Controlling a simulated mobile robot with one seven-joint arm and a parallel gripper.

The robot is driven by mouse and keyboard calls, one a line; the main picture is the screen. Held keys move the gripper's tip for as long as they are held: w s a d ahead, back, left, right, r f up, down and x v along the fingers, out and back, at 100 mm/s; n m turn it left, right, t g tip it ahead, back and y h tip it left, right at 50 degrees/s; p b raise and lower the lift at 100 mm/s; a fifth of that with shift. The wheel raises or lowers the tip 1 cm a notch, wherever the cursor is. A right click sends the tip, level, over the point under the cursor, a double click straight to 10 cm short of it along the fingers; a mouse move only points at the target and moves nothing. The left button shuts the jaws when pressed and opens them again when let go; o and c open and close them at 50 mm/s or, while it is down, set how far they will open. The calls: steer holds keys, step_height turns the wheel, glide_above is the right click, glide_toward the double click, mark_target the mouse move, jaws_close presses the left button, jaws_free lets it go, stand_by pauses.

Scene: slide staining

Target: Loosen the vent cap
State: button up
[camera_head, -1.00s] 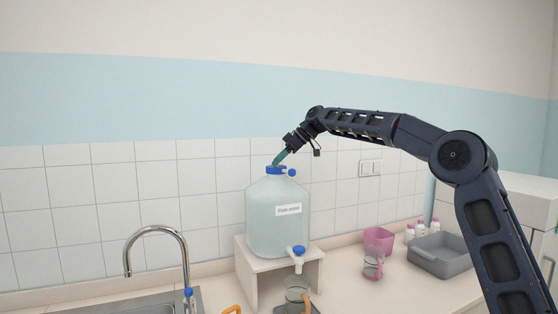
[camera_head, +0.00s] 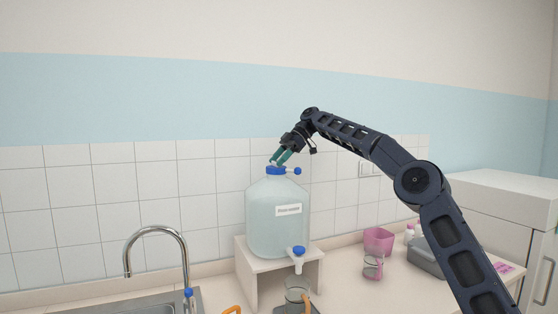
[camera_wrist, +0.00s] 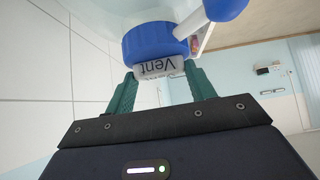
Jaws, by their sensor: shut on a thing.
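The carboy (camera_head: 275,225) stands upright on a white stand, filled with pale clear liquid and labelled on its front. Its blue vent cap (camera_head: 273,171) is on top of the neck, with a small blue knob (camera_head: 297,171) out to the right side. In the wrist view the blue cap (camera_wrist: 150,42) carries a grey-white "Vent" tag, and a white stem leads to the blue knob (camera_wrist: 226,8). The fingers (camera_wrist: 160,72) flank the tag; the exact contact is partly hidden.
Below the carboy's blue-handled spigot (camera_head: 298,252) stands a glass beaker (camera_head: 297,292). A sink tap (camera_head: 157,234) is at left. A pink container (camera_head: 378,240), a glass jug (camera_head: 372,267) and a grey tray (camera_head: 428,260) are at right. The tiled wall is close behind.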

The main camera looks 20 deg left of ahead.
steer(key=o, duration=1.4)
steer(key=shift+r, duration=0.1)
steer(key=shift+w+d+r, duration=0.15)
steer(key=shift+w, duration=0.05)
steer(key=shift+v, duration=1.05)
steer(key=w+d, duration=0.8)
steer(key=shift+w+d, duration=0.3)
